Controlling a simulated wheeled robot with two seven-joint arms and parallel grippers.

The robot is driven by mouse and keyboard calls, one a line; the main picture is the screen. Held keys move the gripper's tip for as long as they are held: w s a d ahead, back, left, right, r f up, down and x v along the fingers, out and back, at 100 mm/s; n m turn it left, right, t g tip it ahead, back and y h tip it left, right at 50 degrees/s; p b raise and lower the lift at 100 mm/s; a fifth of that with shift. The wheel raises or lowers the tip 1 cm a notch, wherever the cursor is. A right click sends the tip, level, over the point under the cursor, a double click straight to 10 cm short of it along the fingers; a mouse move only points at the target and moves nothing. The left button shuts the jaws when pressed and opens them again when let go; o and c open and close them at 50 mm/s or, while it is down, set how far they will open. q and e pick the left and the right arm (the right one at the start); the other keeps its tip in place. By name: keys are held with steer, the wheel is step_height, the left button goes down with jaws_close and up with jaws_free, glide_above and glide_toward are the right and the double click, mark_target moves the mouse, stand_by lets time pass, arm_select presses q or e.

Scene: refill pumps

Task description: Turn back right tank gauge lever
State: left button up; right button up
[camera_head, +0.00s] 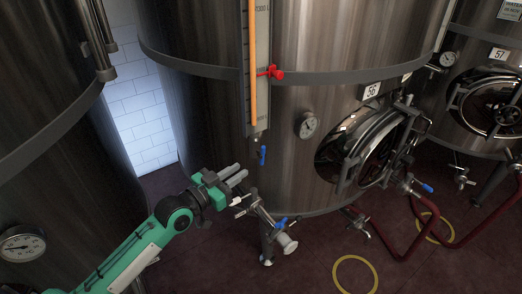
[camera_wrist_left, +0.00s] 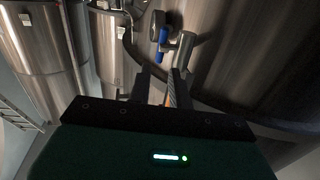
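The gauge on tank 56 is a tall strip (camera_head: 256,60) with an orange column. A small blue lever (camera_head: 263,155) hangs roughly vertical on the valve at its lower end. In the left wrist view a blue lever (camera_wrist_left: 162,42), seemingly the same one, shows beyond the fingertips beside a metal fitting (camera_wrist_left: 184,46). A red lever (camera_head: 271,72) sits higher on the gauge. My left gripper (camera_head: 239,174) is below and left of the blue lever, apart from it. Its two fingers are parted with nothing between them, also in the left wrist view (camera_wrist_left: 161,78). My right gripper is not in view.
Below the gripper, a valve with a blue handle (camera_head: 281,222) juts from the tank base. A round hatch (camera_head: 362,150) and dial (camera_head: 307,125) are to the right. Red hoses (camera_head: 400,250) lie on the floor. Another tank (camera_head: 60,170) stands close on the left.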

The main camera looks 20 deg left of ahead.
mark_target(261, 155)
arm_select(q)
steer(key=p+x, duration=0.1)
steer(key=x, duration=0.3)
steer(key=p+x, duration=0.2)
steer(key=x, duration=0.3)
steer(key=shift+w+a+r, duration=0.1)
steer(key=shift+r, duration=0.1)
steer(key=shift+x, duration=0.8)
steer(key=shift+f, duration=0.15)
jaws_close()
